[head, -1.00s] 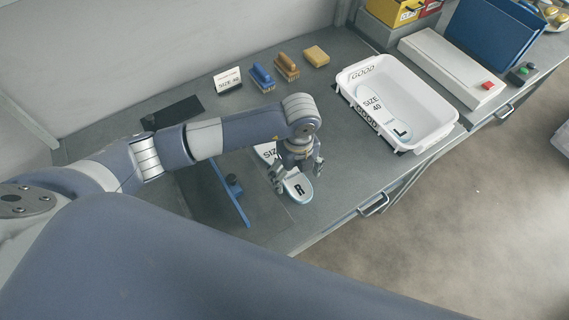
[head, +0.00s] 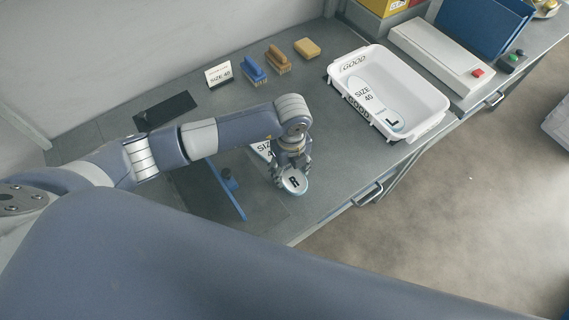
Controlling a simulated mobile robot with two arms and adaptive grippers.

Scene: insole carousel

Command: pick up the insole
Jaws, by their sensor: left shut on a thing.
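The insole (head: 294,183), white with a grey-blue rim and marked R at its near end, is under my left gripper (head: 290,172). The lettering SIZ shows on its far part, left of the wrist. My left gripper is shut on the insole around its middle, and the hand hides that part. I cannot tell whether the insole is clear of the table. A second insole (head: 371,98), marked SIZE 40 and L, lies in the white tray (head: 435,98) labelled GOOD. My right gripper is not in view.
Two brushes (head: 254,70) (head: 278,60), a yellow block (head: 307,46) and a SIZE 40 card (head: 219,75) stand at the back. A blue bar (head: 232,195) lies left of the hand. A long white box with a red button (head: 440,55) stands beyond the tray.

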